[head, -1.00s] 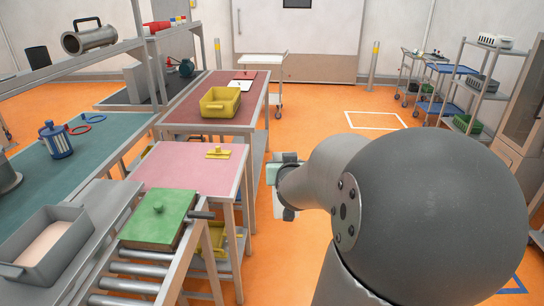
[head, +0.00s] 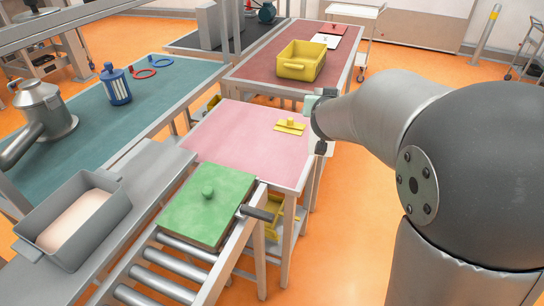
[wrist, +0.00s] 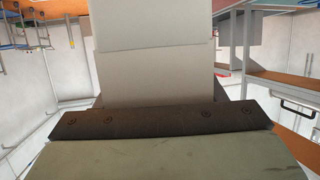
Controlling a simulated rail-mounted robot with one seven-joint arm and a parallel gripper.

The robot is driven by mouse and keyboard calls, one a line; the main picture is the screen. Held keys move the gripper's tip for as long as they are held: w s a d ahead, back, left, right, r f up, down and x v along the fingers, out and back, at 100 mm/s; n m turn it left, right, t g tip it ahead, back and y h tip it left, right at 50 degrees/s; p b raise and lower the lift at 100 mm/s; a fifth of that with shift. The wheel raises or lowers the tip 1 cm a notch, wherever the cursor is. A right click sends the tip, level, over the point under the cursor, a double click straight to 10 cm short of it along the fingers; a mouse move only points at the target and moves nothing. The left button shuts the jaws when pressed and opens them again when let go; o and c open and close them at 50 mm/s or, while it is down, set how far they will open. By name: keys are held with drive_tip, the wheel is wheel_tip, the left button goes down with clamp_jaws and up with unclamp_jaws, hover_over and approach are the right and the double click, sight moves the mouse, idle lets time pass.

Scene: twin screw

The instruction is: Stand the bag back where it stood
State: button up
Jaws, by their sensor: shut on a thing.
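My gripper (head: 319,120) is at the end of my arm, beside the right edge of the pink table top, mostly hidden by the arm in the head view. A small pale green piece (head: 311,105) shows at its far side; I cannot tell whether it is part of the bag. In the wrist view a pale grey, flat-sided thing (wrist: 157,75), seemingly the bag, rises from behind the dark bar of my gripper (wrist: 160,118). My gripper is shut on it. An olive surface fills the bottom of that view. The bag's base is not clearly visible.
The pink table top (head: 235,135) is mostly clear, with a yellow knobbed piece (head: 290,126) near its right edge. A yellow bin (head: 301,62) stands on the red table behind. A green lidded block (head: 207,207) sits on the rollers. A grey tray (head: 75,235) stands at left.

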drive_tip(key=a+f+n+y, duration=0.2)
drive_tip(key=a+f, duration=0.1)
drive_tip(key=a, duration=1.2)
drive_tip(key=w+f, duration=1.2)
drive_tip(key=w, duration=0.1)
drive_tip(key=shift+w+a+f+b, duration=0.25)
drive_tip(key=shift+a+f+b, duration=0.1)
drive_tip(key=shift+a+b, duration=0.1)
drive_tip(key=shift+f, duration=0.2)
drive_tip(key=o, duration=1.3)
